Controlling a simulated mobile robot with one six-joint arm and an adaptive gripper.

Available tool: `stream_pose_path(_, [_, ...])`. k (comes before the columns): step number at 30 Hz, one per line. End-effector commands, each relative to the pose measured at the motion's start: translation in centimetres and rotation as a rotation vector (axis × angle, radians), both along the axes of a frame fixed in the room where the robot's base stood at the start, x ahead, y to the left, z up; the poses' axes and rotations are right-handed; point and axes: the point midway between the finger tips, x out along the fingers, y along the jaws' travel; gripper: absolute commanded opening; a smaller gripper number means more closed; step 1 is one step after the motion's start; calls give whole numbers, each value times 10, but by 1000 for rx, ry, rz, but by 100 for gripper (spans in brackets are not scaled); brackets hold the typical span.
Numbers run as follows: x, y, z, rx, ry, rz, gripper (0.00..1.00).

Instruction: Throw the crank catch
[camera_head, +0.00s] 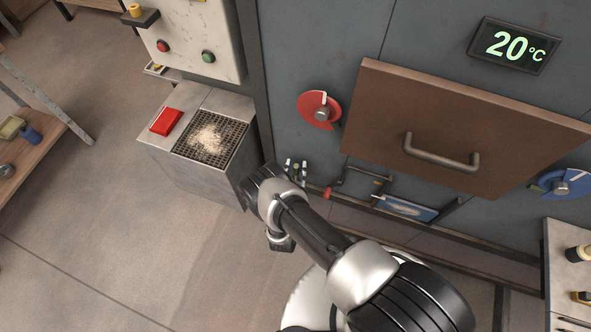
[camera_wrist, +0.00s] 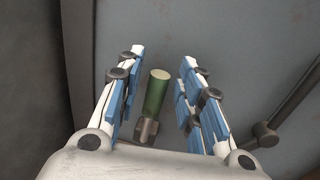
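A short green handle (camera_wrist: 156,92) on a grey metal base (camera_wrist: 147,130) stands out from the grey panel in the wrist view; it looks like the grip of the crank catch. It shows small in the head view (camera_head: 296,171). My gripper (camera_wrist: 158,80) is open, with blue-padded fingers on either side of the handle and a visible gap on both sides. In the head view my gripper (camera_head: 296,166) is low at the panel, left of a dark bent rod (camera_head: 345,170) with a red end (camera_head: 328,193). My wrist hides part of the panel there.
A brown door (camera_head: 460,125) with a bar handle juts out above right. A red dial (camera_head: 319,110) and a blue dial (camera_head: 562,184) sit on the panel. A grey stand with a grate (camera_head: 213,138) and a red block (camera_head: 166,121) is at left.

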Motion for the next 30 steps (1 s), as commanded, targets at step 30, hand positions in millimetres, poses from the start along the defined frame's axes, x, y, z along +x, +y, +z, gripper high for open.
stream_pose_path(30, [0, 5, -3, -5, -11, 2, 0])
